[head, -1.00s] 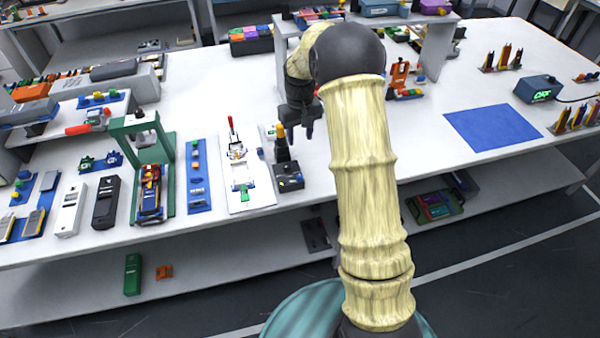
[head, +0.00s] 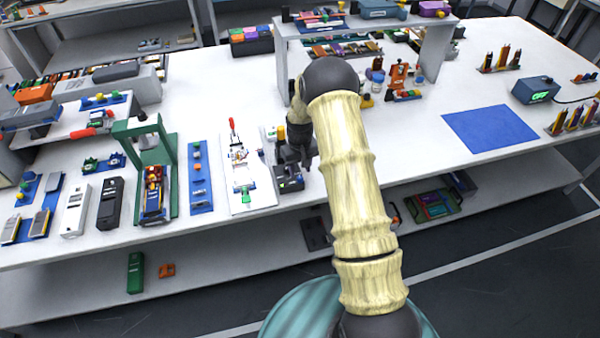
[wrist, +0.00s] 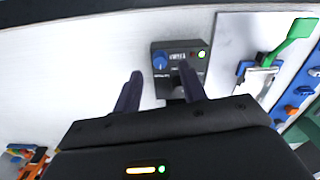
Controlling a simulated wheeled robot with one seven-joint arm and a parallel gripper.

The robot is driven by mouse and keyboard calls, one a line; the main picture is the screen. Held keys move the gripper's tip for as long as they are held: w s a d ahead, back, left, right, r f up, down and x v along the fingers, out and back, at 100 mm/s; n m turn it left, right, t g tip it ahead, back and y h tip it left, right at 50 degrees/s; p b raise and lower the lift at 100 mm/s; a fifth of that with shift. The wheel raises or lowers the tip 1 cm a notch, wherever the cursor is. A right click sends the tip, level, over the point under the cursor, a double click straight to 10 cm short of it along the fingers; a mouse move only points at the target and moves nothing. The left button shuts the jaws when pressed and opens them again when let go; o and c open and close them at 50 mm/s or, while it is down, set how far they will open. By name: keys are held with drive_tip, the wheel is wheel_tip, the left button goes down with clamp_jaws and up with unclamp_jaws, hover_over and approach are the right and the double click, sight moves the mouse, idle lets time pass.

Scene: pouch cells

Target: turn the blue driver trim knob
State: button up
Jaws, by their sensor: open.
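The blue knob (wrist: 159,61) is on the left part of the face of a small black driver box (wrist: 178,48) in the wrist view. The box also has a lit yellow-green lamp at its right end. My gripper (wrist: 160,74) is open, with its two dark fingers apart. In the wrist view the knob shows in the gap between the fingertips, and the right finger overlaps the lower part of the box. I cannot tell whether a finger touches it. In the head view my gripper (head: 304,158) is over the driver box (head: 290,184), and the knob cannot be made out.
A white board with a red-handled clamp (head: 238,170) stands just left of the box; its green handle (wrist: 297,32) shows in the wrist view. A blue strip (head: 200,185) and a green press frame (head: 168,160) are further left. Table right of the box is clear up to the blue mat (head: 490,128).

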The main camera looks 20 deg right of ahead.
sight(300, 177)
drive_tip(key=shift+f+p, duration=0.35)
drive_tip(key=shift+f, duration=1.5)
clamp_jaws()
